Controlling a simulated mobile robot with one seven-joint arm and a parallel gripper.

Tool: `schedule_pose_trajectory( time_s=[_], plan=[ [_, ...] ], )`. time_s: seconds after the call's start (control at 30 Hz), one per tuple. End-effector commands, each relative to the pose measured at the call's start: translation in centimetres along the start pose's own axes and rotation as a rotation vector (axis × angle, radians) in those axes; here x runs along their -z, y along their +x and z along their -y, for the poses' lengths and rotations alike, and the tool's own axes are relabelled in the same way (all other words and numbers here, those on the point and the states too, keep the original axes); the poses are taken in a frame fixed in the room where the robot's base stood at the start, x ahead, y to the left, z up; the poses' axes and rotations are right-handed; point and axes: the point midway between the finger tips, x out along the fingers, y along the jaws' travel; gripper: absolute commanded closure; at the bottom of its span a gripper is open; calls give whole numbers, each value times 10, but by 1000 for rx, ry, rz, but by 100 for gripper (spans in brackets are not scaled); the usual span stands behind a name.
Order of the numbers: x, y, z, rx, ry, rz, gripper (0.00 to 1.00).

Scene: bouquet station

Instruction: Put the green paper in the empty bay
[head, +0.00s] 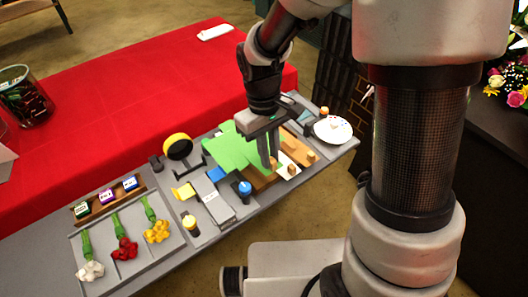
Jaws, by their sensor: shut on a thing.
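The green paper (228,152) is a bright green sheet at the middle of the grey station, in the head view. It lies over or just above the wooden boards there; I cannot tell whether it touches them. My gripper (269,160) points down at the sheet's right edge and is shut on it; the exact grip point is partly hidden by the fingers. Boards with small wooden pegs (310,156) lie to the right of my gripper, one of them pale. The empty bay cannot be made out, as the sheet and gripper cover part of this area.
A yellow tape roll (178,147), a grey device (213,200) and a blue-capped bottle (244,190) stand left of and below the sheet. Red, white and yellow flowers (125,248) lie at the left. A white dish (333,130) is at the right end. The red table (120,100) is mostly clear.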

Motion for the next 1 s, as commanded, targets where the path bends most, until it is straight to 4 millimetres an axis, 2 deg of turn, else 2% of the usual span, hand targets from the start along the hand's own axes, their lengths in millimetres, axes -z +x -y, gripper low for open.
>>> schedule_pose_trajectory(
  time_s=[0.27,0.8,1.0],
  plan=[
    [2,14,0,0,1,1,100],
    [9,66,0,0,0,0,100],
    [11,79,0,0,0,1,100]
  ],
)
